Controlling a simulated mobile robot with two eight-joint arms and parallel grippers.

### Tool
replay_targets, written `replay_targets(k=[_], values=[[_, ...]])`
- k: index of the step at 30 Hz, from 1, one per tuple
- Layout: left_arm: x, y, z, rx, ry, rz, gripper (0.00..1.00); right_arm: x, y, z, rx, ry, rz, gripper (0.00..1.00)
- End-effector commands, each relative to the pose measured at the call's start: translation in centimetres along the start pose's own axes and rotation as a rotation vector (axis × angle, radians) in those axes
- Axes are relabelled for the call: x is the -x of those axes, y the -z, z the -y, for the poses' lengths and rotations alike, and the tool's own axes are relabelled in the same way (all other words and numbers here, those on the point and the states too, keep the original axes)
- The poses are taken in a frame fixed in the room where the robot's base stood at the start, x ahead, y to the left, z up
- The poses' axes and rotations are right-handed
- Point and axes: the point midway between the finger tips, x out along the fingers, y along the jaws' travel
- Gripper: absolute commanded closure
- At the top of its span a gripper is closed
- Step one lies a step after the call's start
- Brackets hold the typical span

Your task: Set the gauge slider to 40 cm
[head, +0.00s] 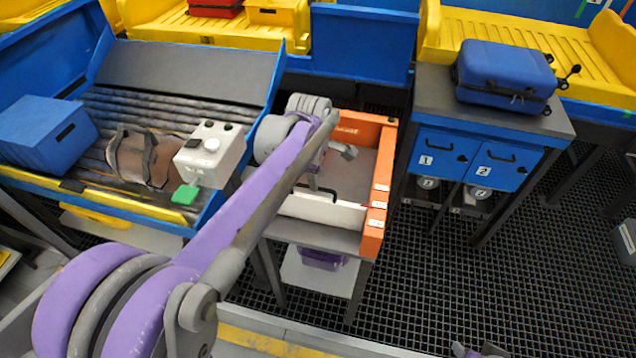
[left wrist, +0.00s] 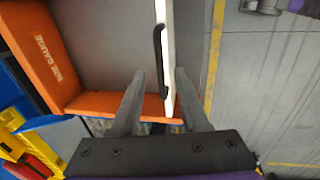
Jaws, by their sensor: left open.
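The size gauge is an orange-walled box (head: 372,238) on a stand; its "SIZE GAUGE" wall also shows in the left wrist view (left wrist: 48,55). Small white labels (head: 377,205) line its right wall, too small to read. The slider is a white upright panel (head: 335,216) across the near part of the box, with a dark handle (left wrist: 161,60). My left gripper (left wrist: 161,72) is open, and the panel (left wrist: 171,70) appears between its fingers, closer to the right one; contact cannot be told. In the head view my left arm hides most of this gripper. A bit of my right arm shows at the bottom edge.
Left of the gauge, a roller conveyor holds a blue box (head: 45,135), a brown strapped bag (head: 145,158) and a white control box (head: 210,150) with a green pad (head: 185,194). A blue suitcase (head: 503,72) lies on numbered lockers at right. The grid floor between is clear.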

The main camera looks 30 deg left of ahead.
Motion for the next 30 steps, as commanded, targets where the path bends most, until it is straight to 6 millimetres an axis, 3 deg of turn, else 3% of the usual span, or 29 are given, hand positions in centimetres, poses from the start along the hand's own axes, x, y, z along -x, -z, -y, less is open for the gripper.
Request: replay_targets(k=[3, 7, 18, 26, 30], values=[[-2.0, 0.0, 0.0, -0.001, 0.0, 0.0, 0.55, -0.2, -0.1, 0.0, 0.0, 0.0, 0.001, 0.5], [-3.3, 0.0, 0.0, -0.001, 0.0, 0.0, 0.55, -0.2, -0.2, 0.0, 0.0, 0.0, 0.001, 0.5], [-3.9, 0.0, 0.0, -0.001, 0.0, 0.0, 0.55, -0.2, -0.2, 0.0, 0.0, 0.0, 0.002, 0.5], [-3.9, 0.0, 0.0, -0.001, 0.0, 0.0, 1.0, -0.2, -0.2, 0.0, 0.0, 0.0, 0.002, 0.5], [-3.9, 0.0, 0.0, -0.001, 0.0, 0.0, 1.0, -0.2, -0.2, 0.0, 0.0, 0.0, 0.002, 0.5]])
